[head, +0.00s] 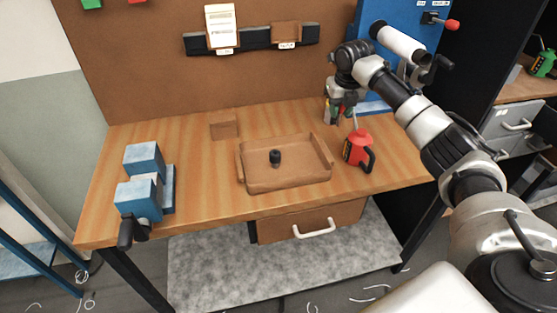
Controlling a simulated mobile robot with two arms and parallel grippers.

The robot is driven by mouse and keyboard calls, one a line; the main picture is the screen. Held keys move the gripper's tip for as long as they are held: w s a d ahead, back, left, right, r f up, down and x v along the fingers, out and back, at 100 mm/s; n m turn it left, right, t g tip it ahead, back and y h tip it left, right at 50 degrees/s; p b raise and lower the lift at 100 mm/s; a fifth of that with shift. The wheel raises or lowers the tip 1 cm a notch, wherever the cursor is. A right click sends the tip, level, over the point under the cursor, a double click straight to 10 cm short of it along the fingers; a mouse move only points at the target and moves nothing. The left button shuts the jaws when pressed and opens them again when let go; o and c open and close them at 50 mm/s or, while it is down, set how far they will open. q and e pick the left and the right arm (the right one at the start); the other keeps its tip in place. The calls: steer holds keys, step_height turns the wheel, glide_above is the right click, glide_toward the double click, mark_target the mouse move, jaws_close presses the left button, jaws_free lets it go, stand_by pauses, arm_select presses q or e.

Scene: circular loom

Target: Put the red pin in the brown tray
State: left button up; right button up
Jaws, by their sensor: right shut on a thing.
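The brown tray (290,181) sits in the middle of the wooden workbench, with a small black piece (275,157) inside it. My right gripper (340,118) is over the back right of the bench, behind the tray's right end. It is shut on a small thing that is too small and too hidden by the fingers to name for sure. I cannot make out the red pin clearly. My left gripper is out of view.
A red can with a black handle (357,150) stands right of the tray, close to my right gripper. A blue vise (140,196) is at the left. A small brown block (224,130) lies behind the tray. A blue machine (412,20) rises at the back right.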

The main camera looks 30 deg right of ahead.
steer(key=shift+w+d+r, duration=0.15)
steer(key=shift+d+r, duration=0.05)
steer(key=shift+a+f+n, duration=0.1)
steer(key=shift+a+n, duration=0.15)
steer(key=shift+n, duration=0.15)
steer(key=a+f+p, duration=0.1)
steer(key=a+f, duration=0.2)
steer(key=s+a+f+p, duration=0.1)
steer(key=a+f+p, duration=0.1)
steer(key=a+f, duration=0.1)
steer(key=s+a+f+p, duration=0.1)
steer(key=a+f+p, duration=0.1)
steer(key=a+f, duration=0.2)
steer(key=shift+s+a, duration=0.1)
steer(key=shift+a, duration=0.35)
steer(key=shift+f, duration=0.25)
steer(key=shift+f, duration=0.15)
steer(key=o, duration=1)
